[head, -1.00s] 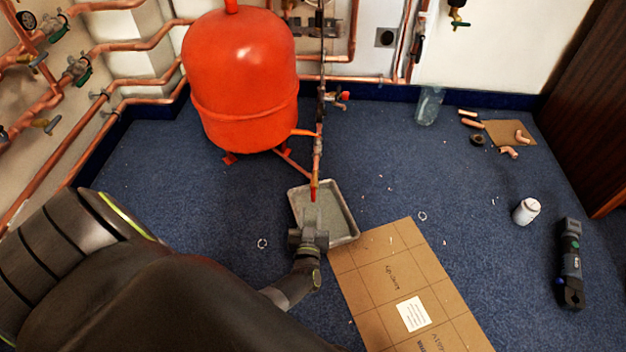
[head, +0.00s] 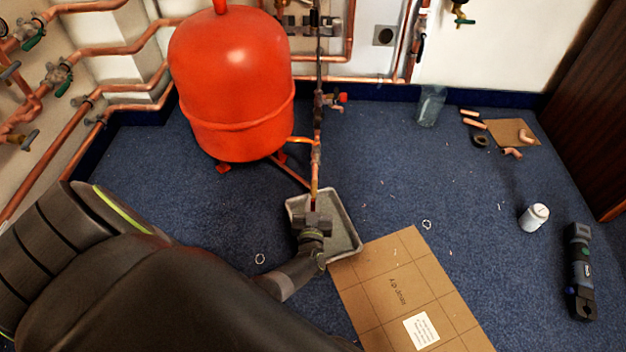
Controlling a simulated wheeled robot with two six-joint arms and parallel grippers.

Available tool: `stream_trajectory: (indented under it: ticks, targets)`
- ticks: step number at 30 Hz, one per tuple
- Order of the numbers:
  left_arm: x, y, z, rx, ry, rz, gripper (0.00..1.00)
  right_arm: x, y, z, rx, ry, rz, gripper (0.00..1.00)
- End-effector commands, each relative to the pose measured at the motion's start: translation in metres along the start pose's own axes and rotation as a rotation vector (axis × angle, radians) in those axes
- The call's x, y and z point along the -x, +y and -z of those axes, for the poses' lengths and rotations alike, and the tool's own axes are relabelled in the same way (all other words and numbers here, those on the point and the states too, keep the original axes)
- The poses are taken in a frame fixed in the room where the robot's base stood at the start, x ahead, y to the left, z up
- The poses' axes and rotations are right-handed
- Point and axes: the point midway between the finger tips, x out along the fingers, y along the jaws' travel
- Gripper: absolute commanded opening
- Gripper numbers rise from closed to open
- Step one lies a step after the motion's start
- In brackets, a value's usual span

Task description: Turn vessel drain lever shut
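The red vessel (head: 230,90) stands on the blue carpet at the upper left of the middle. A copper pipe (head: 316,165) beside it runs down to a small red piece (head: 313,203), which seems to be the drain lever; most of it is hidden by my gripper. My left gripper (head: 312,214) is at this lower end, over a grey tray (head: 349,215). I cannot tell whether its fingers touch the lever or are open or shut. My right gripper is not in view.
A red-handled valve (head: 342,98) sits higher on the pipework. Cardboard (head: 400,290) lies right of the tray.

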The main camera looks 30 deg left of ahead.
Motion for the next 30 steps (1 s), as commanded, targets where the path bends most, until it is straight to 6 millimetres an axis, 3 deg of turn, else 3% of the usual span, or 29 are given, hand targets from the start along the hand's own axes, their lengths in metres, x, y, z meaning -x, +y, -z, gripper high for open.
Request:
stream_trajectory:
  ticks: [2,16,30]
  targets:
    - [0.0,0.0,0.0,0.0,0.0,0.0,0.0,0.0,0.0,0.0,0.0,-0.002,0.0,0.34]
    - [0.0,0.002,0.001,-0.072,0.002,0.0,0.0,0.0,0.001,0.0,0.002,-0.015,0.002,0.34]
    - [-0.001,0.013,-0.002,-0.46,0.003,0.0,0.0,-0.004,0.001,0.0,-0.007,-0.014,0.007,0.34]
